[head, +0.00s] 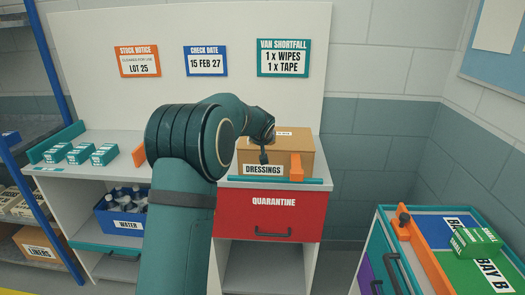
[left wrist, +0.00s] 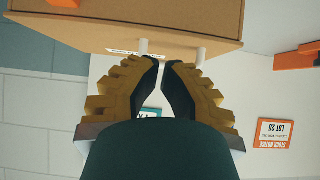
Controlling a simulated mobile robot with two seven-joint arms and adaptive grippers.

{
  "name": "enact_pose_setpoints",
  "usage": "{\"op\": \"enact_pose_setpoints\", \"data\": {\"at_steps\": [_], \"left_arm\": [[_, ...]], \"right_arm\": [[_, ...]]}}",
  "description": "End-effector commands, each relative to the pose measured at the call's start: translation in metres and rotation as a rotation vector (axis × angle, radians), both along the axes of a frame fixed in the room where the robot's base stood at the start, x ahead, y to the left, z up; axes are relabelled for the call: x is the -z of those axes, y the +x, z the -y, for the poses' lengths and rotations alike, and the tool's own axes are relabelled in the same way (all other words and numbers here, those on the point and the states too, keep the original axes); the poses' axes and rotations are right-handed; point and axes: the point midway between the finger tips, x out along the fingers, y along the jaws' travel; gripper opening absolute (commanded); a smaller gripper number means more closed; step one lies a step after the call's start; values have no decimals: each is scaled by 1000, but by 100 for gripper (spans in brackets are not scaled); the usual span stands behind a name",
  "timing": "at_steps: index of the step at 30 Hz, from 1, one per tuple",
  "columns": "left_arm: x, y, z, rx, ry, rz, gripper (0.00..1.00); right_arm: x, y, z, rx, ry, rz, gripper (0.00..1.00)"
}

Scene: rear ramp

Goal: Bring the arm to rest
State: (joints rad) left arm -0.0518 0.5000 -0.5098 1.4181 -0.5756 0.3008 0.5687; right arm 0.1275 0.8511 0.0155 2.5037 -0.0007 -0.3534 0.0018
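One teal arm of mine rises from the bottom middle of the head view and bends towards the counter. I take it for my left arm. Its small dark left gripper (head: 264,157) points down at the front of the cardboard dressings box (head: 290,143); I cannot tell if it touches. In the left wrist view, the two fingers (left wrist: 163,66) are almost together, with only a thin gap and nothing between them. The box (left wrist: 150,20) spans the top of that view, close to the fingertips. My right gripper is in neither view.
The box stands on the counter above a red quarantine drawer (head: 271,214). Small green boxes (head: 81,153) are on the left counter, with a blue water crate (head: 121,222) below. A bay cart (head: 430,262) stands at right. Floor between cart and counter looks clear.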

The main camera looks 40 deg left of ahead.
Motion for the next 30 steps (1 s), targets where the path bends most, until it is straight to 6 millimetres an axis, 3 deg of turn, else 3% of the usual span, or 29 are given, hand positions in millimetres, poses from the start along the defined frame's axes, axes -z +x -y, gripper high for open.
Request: {"op": "enact_pose_setpoints", "data": {"at_steps": [9,20,23,30], "left_arm": [[14,-23,14,1,0,1,0],[24,-27,18,6,-8,-11,0],[54,-29,32,32,-32,-48,0],[182,-58,94,142,-151,-211,0]], "right_arm": [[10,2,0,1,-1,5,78],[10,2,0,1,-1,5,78],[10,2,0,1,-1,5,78],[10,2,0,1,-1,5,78]]}}
